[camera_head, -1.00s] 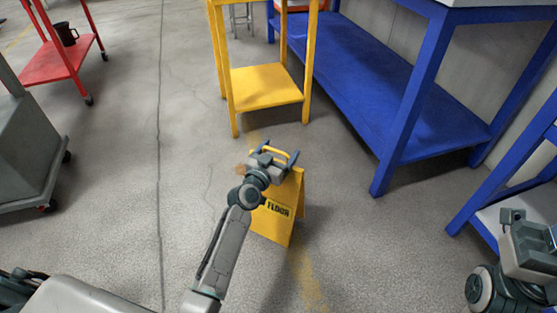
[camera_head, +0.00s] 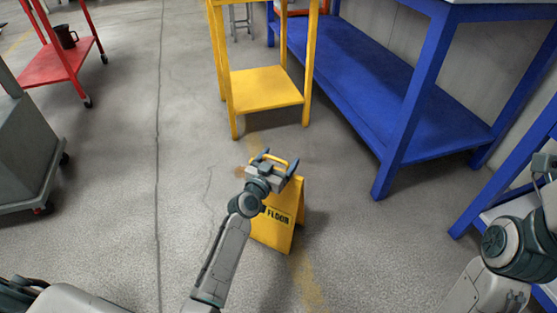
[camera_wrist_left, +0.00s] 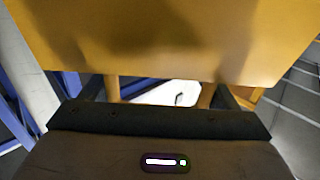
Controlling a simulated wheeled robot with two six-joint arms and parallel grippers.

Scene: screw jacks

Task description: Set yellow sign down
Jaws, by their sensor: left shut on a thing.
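The yellow sign (camera_head: 277,226), a folding floor board with "FLOOR" lettering, stands upright below my left gripper (camera_head: 276,161). The gripper is shut on the handle at the sign's top. My left wrist and forearm hide part of the sign's left side. In the left wrist view the sign's yellow panel (camera_wrist_left: 170,35) fills the upper part. The sign's lower edge is at or very near the concrete floor; I cannot tell if it touches. My right gripper (camera_head: 546,168) shows only in part at the right edge, and its jaws are unclear.
A yellow stand (camera_head: 268,86) is behind the sign. A long blue workbench (camera_head: 385,105) runs along the right, with another blue frame (camera_head: 505,165) nearer. A red cart (camera_head: 52,62) and a grey cabinet (camera_head: 25,140) on casters stand left. Floor around the sign is open.

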